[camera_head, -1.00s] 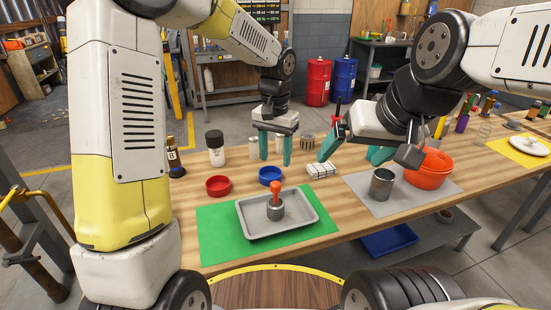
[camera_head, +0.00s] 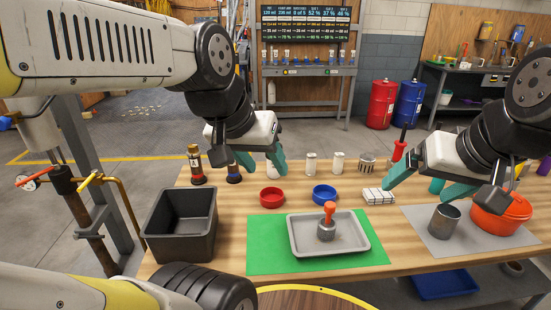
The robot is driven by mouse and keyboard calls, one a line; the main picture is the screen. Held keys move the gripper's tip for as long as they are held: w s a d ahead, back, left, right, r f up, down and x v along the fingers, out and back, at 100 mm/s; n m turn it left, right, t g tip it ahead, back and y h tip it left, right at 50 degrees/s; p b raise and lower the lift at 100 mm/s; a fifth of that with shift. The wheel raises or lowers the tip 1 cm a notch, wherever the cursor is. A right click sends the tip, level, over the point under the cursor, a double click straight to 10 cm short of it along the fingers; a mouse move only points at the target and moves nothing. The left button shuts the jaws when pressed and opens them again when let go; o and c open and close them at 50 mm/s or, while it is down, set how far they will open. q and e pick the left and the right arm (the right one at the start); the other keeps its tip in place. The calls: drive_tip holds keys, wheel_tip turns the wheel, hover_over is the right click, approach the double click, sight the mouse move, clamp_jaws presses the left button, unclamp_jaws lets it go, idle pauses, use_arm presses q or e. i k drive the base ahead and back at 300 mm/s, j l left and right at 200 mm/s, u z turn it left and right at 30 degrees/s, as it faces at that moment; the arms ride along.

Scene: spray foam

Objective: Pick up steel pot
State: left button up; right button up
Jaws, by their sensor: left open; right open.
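The steel pot (camera_head: 443,224) is an open grey metal cylinder standing upright on a grey mat (camera_head: 425,239) at the right of the table. An orange lidded pot (camera_head: 500,216) stands to its right. My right gripper (camera_head: 424,189) is open, its teal fingers spread above and slightly left of the steel pot, with nothing seen between them. My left gripper (camera_head: 261,167) is open and empty over the back left of the table, far from the steel pot. A small metal piece with an orange handle (camera_head: 328,222) stands in a grey tray (camera_head: 353,246).
The tray lies on a green mat (camera_head: 262,262). A red bowl (camera_head: 272,197), a blue bowl (camera_head: 324,194) and a white rack (camera_head: 375,196) stand behind it. A dark bin (camera_head: 183,243) stands at the left end. Bare wood shows between the mats.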

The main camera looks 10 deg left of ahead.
sight(444, 220)
drive_tip(key=z, duration=1.35)
